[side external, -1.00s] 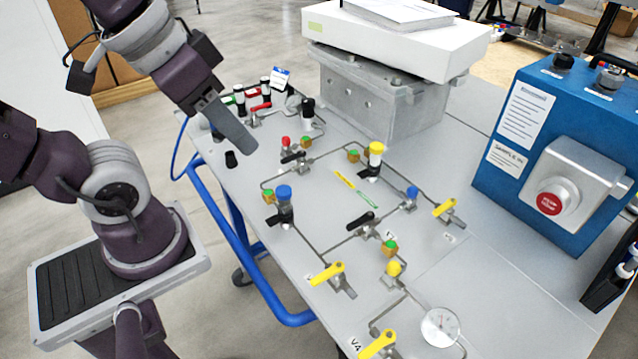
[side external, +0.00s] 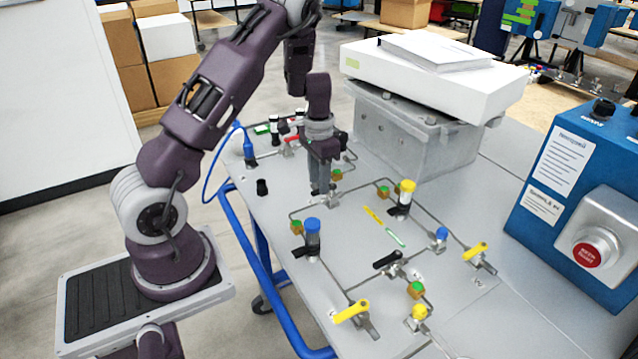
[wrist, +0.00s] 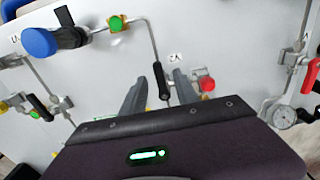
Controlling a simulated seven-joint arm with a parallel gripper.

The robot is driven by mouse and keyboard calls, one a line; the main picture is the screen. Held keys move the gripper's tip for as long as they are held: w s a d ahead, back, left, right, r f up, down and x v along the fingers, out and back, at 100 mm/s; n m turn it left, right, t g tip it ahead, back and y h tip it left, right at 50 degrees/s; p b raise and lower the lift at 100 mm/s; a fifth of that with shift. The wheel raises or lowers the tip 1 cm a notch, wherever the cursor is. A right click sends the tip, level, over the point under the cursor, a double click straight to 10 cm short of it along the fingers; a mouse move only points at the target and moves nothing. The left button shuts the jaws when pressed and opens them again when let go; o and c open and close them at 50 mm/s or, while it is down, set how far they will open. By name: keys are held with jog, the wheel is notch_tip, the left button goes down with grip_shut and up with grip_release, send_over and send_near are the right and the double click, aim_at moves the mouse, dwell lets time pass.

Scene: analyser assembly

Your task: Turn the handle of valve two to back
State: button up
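A small valve with a black handle (wrist: 161,82) shows in the wrist view, the handle lying roughly in line with the thin pipe that meets it. A small label (wrist: 175,57) marked with a V is beside it; its number is hard to read. A red knob (wrist: 207,84) is just to the right. My gripper (wrist: 160,76) is open, with one finger on each side of the handle; I cannot tell whether either touches it. In the side view my gripper (side external: 320,189) points down at the board, and my fingers and wrist hide the black handle there.
A blue-topped fitting (side external: 312,232) and a yellow-topped fitting (side external: 405,192) stand up from the board near my gripper. A grey metal box (side external: 410,128) with a white case on top is behind to the right. A blue panel (side external: 575,150) stands at the right. Several yellow-handled valves are nearer.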

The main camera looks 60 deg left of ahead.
jog(key=shift+f, duration=0.75)
grip_shut()
